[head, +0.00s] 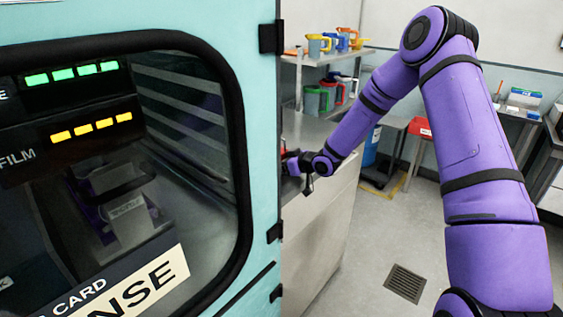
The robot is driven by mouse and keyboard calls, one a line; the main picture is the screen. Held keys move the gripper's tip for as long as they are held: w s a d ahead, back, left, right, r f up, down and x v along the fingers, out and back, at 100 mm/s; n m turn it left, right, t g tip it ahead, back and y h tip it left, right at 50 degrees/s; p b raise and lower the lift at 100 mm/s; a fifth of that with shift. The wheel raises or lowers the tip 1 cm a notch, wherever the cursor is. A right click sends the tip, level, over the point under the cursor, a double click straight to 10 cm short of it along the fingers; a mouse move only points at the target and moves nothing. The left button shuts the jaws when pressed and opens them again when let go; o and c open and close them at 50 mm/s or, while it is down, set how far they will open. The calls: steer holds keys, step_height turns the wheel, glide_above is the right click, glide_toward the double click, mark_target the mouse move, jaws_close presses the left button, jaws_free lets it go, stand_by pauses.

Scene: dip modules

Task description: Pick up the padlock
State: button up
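I cannot make out a padlock in the head view. My purple arm reaches from the right over to the grey metal counter (322,134) behind the teal machine. My gripper (306,183) is at the end of the arm, low over the counter and close to the machine's right edge. It is small and dark there, and the machine's edge may hide part of it. Whether its fingers are open or shut, or hold anything, does not show. A small bit of red shows beside the wrist, too small to identify.
The teal machine (262,150) with a dark window fills the left. Shelves behind the counter hold colored jugs (318,44). A blue drum (372,150), a red box (419,127) and side tables stand at the back. The grey floor with a drain grate (405,283) is clear.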

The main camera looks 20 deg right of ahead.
steer(key=shift+w+a+f, duration=0.1)
steer(key=c, duration=1.1)
steer(key=shift+o, duration=0.2)
